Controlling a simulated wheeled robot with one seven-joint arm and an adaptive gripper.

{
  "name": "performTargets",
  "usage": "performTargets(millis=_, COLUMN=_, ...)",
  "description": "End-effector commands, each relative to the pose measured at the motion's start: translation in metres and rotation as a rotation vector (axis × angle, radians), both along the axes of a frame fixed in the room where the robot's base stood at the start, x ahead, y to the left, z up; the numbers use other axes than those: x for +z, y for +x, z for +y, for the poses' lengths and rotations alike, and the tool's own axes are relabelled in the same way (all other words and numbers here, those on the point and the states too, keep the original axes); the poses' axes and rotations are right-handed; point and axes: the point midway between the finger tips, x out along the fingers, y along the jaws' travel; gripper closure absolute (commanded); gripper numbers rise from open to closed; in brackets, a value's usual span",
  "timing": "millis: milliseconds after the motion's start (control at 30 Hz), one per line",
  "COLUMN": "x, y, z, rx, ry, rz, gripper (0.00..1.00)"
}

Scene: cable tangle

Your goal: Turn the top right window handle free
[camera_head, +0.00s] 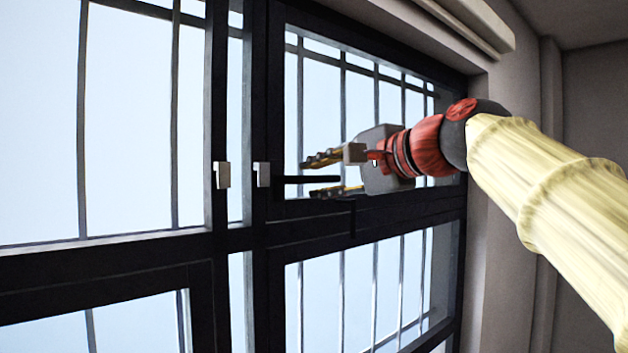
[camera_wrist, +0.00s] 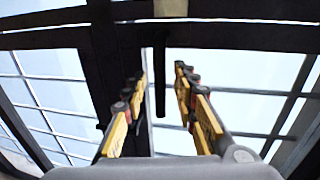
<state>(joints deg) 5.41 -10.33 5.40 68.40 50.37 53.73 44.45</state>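The top right window handle has a pale square base (camera_head: 263,174) on the dark frame and a black lever (camera_head: 300,180) that points right, roughly level. In the wrist view the black lever (camera_wrist: 160,85) runs between my fingers, with the pale base (camera_wrist: 170,8) at the top edge. My gripper (camera_head: 310,178) comes in from the right, with one finger above the lever and one below it. In the wrist view my gripper (camera_wrist: 159,72) is open, with visible gaps on both sides of the lever. I cannot tell whether the fingertips reach past the lever's depth.
A second pale handle base (camera_head: 222,175) sits just left on the neighbouring frame. Dark window frame bars (camera_head: 240,236) cross below and beside the handle. Thin vertical bars (camera_head: 343,100) stand behind the glass. A grey wall (camera_head: 590,130) is at the right.

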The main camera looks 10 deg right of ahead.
Motion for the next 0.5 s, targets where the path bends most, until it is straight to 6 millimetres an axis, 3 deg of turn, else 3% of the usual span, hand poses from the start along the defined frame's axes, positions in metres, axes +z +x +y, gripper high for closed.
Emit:
performTargets(millis=300, x=0.014, y=-0.053, z=-0.038, rx=-0.006, ry=0.001, rz=-0.002, gripper=0.72)
performTargets(millis=500, x=0.017, y=-0.073, z=-0.05, rx=-0.003, ry=0.0, rz=0.0, gripper=0.72)
